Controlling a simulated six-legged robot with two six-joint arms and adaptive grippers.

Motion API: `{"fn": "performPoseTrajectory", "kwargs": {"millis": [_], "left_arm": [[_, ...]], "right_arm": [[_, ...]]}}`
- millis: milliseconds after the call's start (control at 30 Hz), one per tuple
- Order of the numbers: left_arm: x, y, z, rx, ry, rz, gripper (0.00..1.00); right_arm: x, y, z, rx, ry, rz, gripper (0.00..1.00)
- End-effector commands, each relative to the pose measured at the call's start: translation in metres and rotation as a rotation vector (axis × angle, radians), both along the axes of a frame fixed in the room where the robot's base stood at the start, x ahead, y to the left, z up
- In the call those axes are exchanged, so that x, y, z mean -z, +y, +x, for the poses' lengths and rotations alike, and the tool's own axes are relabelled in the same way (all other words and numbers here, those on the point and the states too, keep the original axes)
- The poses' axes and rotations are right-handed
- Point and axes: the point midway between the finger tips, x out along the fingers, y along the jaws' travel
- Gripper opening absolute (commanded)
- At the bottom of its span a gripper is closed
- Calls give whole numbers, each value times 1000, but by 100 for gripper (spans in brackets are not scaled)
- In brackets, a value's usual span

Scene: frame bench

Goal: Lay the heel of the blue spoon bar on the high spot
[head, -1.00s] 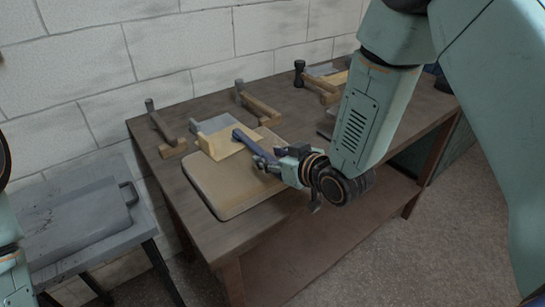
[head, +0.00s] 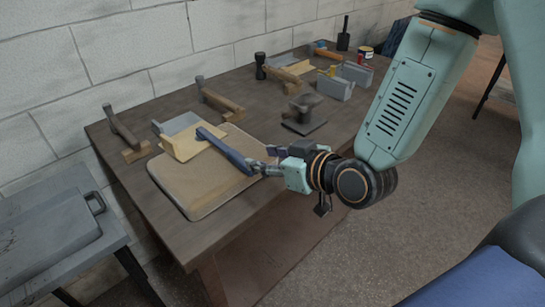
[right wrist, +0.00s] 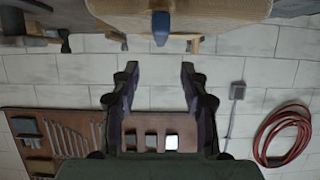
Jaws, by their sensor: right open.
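The blue spoon bar (head: 225,150) lies slanted across a tan sheet (head: 190,146) and a padded tan board (head: 205,187) on the bench. Its near end points at my right gripper (head: 264,168), which is open at the board's right edge. In the right wrist view, the bar's blue end (right wrist: 160,28) stands ahead of the gap between the two open fingers (right wrist: 158,72), apart from them. The padded board also fills the top of that view (right wrist: 220,8). I cannot make out a marked high spot. My left gripper is out of view.
Hammer-like tools (head: 120,128) and (head: 218,103) stand on the bench behind the board. A dark anvil-like block (head: 304,112), grey blocks (head: 340,84) and a can (head: 366,52) are to the right. A grey side table (head: 50,235) stands left. The bench's front left is bare.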

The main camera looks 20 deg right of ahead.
Motion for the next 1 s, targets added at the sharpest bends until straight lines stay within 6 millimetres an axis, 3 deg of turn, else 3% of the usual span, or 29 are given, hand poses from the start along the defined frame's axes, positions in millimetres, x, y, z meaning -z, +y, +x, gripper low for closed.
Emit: {"fn": "performPoseTrajectory", "kwargs": {"millis": [500, 600, 667, 767, 900, 1000], "left_arm": [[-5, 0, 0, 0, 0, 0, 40], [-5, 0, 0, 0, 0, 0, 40], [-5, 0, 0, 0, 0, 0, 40], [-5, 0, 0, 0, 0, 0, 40], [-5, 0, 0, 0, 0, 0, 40], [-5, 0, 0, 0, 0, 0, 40]], "right_arm": [[-8, -5, -17, -3, -2, 1, 45], [2, -4, -20, -1, 29, -1, 45], [22, -4, -28, 6, 95, -7, 45], [80, -6, -58, 36, 294, -24, 45], [169, -13, -134, 122, 649, -66, 45], [213, -19, -193, 195, 865, -102, 45]]}}
